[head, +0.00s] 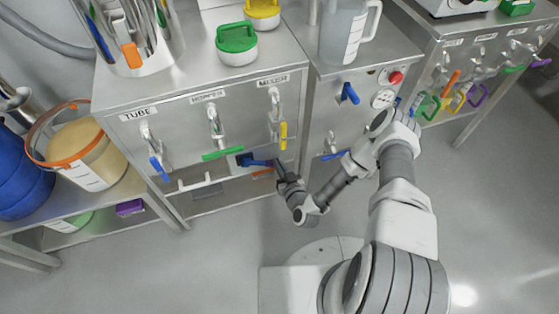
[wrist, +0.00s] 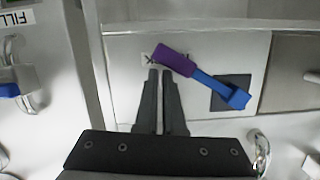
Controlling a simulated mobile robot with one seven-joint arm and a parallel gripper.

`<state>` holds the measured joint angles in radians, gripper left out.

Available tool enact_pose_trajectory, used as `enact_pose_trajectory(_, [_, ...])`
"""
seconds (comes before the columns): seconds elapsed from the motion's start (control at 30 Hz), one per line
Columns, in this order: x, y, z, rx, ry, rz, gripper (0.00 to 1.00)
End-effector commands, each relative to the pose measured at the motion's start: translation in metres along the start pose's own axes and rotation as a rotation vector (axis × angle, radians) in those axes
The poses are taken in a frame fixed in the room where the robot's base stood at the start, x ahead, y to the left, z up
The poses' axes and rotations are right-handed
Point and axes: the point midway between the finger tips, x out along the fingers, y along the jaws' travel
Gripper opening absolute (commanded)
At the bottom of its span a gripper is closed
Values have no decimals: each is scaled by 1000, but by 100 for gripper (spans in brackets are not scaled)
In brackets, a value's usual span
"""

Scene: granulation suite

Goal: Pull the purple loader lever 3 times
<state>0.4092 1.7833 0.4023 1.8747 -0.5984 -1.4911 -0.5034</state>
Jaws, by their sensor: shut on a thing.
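The loader lever shows in the wrist view as a purple grip (wrist: 176,61) on a blue arm (wrist: 212,86), slanting down to the right to a dark square plate (wrist: 228,98). My gripper (wrist: 160,72) is shut on the purple grip, with its fingertips close together at the grip's lower left side. In the head view the blue arm (head: 258,162) runs from the plate on the lower cabinet front to my gripper (head: 281,168). The purple grip is hidden there by my gripper.
Above the lever, valves with blue (head: 158,168), green (head: 223,154) and yellow (head: 284,135) handles stick out of the steel cabinet. A white bar handle (head: 195,182) is to the left. A neighbouring panel has a red button (head: 396,77). Open floor lies in front.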

Motion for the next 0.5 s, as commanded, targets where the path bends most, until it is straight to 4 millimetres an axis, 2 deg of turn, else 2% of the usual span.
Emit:
enact_pose_trajectory(0.1, [0, 1, 10, -3, -11, 3, 0])
enact_pose_trajectory(0.5, [0, 0, 15, -4, -16, 4, 0])
